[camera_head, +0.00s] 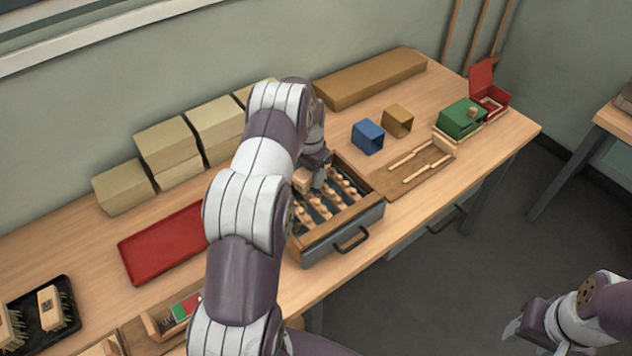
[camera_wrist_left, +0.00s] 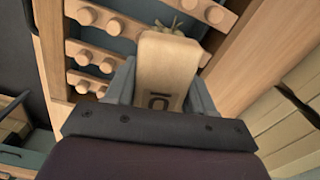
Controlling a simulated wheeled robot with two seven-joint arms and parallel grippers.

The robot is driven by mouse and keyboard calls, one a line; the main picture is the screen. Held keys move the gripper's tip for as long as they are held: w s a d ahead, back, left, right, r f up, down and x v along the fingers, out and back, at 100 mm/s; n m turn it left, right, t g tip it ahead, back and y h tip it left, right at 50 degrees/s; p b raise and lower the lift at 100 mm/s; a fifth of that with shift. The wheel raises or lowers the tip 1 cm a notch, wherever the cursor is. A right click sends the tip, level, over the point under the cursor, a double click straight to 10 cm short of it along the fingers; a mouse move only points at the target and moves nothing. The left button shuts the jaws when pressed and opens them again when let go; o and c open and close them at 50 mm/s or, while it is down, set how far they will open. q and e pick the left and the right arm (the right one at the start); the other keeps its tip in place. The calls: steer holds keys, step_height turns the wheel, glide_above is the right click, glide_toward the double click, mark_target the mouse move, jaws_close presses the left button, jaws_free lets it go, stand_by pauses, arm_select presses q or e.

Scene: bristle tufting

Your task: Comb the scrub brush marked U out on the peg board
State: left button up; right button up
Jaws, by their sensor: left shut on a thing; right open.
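The peg board (camera_head: 346,220) is a wooden-rimmed frame with a dark handle and several rows of pegs, near the middle of the table. In the left wrist view its peg rails (camera_wrist_left: 105,22) are at the upper left. My left gripper (camera_head: 316,177) is shut on a pale wooden scrub brush (camera_wrist_left: 160,70), over the back left part of the board. The brush block carries a dark mark I cannot read surely. Its bristles (camera_wrist_left: 178,28) are at the end near the pegs; whether they touch is unclear. My right gripper (camera_head: 520,330) is open, empty, away from the table.
A black tray (camera_head: 69,327) with other brushes and a red tray (camera_head: 165,245) lie left. Cardboard boxes (camera_head: 166,145) line the back.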

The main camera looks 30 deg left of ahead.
arm_select(q)
steer(key=shift+w+a+f, duration=0.1)
steer(key=shift+w+a, duration=0.05)
steer(key=shift+a, duration=0.25)
step_height(320, 180, up, 6)
steer(key=p, duration=0.4)
